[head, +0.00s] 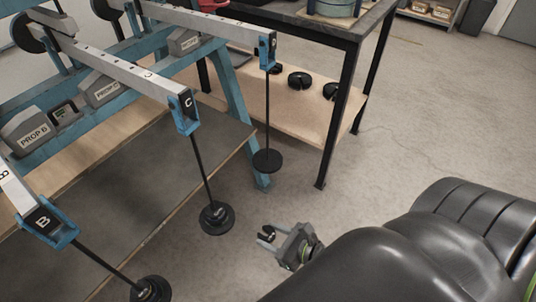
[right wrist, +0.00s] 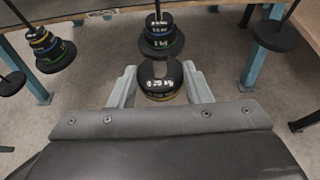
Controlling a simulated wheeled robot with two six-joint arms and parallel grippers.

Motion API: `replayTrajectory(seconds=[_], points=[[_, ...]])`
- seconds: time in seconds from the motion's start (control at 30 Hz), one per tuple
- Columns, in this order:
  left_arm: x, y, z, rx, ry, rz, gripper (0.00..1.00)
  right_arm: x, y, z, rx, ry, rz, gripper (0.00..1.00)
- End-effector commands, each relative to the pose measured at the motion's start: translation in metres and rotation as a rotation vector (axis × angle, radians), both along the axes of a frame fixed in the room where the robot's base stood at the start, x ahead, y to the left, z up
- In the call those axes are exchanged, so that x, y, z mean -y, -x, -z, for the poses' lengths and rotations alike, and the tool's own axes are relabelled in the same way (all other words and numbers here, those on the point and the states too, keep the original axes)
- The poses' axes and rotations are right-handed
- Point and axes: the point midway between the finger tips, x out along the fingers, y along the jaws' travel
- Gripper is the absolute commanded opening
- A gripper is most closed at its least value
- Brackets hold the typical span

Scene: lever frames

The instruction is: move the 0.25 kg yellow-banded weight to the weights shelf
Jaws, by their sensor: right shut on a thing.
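The yellow-banded weight (right wrist: 158,84), a black slotted disc marked 0.25 kg, sits between the fingers of my right gripper (right wrist: 160,74) in the right wrist view. The gripper is shut on it. In the head view my right gripper (head: 267,236) is low over the floor, right of the loaded hanger of lever C, with the small dark weight at its tips. My left gripper is not in view.
A loaded hanger (head: 216,217) hangs from lever C and another (head: 150,289) from lever B. A hanger with a bare plate (head: 267,161) hangs near the shelf's front. A stacked hanger (right wrist: 157,36) is just beyond my fingers. A table leg (head: 338,125) bounds the shelf; floor to its right is clear.

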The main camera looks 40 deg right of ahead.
Motion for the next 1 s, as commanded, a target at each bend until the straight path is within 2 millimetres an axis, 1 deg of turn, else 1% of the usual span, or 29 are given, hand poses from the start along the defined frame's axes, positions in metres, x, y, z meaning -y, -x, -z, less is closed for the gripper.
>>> replayTrajectory(seconds=[0.7,1.0], points=[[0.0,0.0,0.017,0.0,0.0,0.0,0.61,0.013,0.034,0.001,-0.001,0.001,0.0,0.22],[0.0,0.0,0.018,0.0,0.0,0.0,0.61,0.014,0.039,-0.001,0.001,0.0,0.0,0.22]])
